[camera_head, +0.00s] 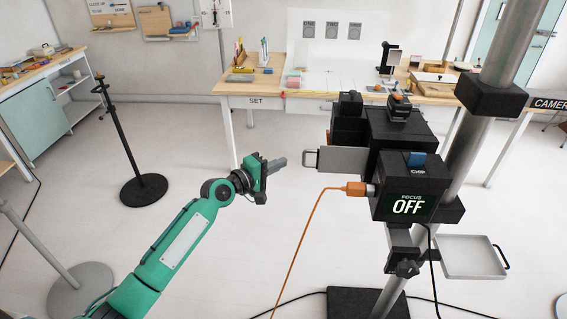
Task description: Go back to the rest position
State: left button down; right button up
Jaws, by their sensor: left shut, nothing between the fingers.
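My left arm comes in from the lower left, green with dark joints. My left gripper (277,165) is shut and empty, held in the air over the pale floor. It points right, toward the black camera unit, with a clear gap between them in the picture. My right gripper does not show.
A black camera unit (398,150) on a grey pole has a screen (409,207) reading "FOCUS OFF". An orange cable (313,222) plugs into its side. A tray (468,257) hangs lower right. A black stand (143,188) stands left. The SET table (258,103) is behind.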

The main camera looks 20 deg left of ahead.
pick_arm(q)
jog(key=shift+a, duration=0.15)
jog(key=shift+f, duration=0.1)
jog(key=s+a+f+g+y, duration=0.1)
jog(key=a+f+y, duration=0.1)
jog(key=f, duration=0.9)
jog(key=s+a+f+g+y, duration=0.1)
jog(key=s+a+f+y, duration=0.1)
jog(key=f, duration=1)
jog(key=s+a+f+m+g+y, duration=0.1)
jog(key=s+f+m+g+y, duration=0.1)
jog(key=s+f, duration=0.65)
jog(key=s+a+f+m+g+y, duration=0.15)
jog(key=s+f, duration=0.25)
jog(key=f, duration=0.9)
jog(key=s+f+m+g+y, duration=0.1)
jog(key=s+f+m+g, duration=0.1)
jog(key=s+f, duration=0.75)
jog(key=s+f+m+g, duration=0.25)
jog(key=s+f, duration=0.35)
jog(key=s, duration=0.6)
jog(key=s+f+m+g, duration=0.1)
jog(key=s+f, duration=0.3)
jog(key=s, duration=0.9)
jog(key=s+d+f+m+g, duration=0.1)
jog(key=s+f+m, duration=0.3)
jog(key=s, duration=0.9)
jog(key=shift+d+g+y, duration=0.3)
jog(key=shift+g+y, duration=0.15)
jog(key=shift+g, duration=0.35)
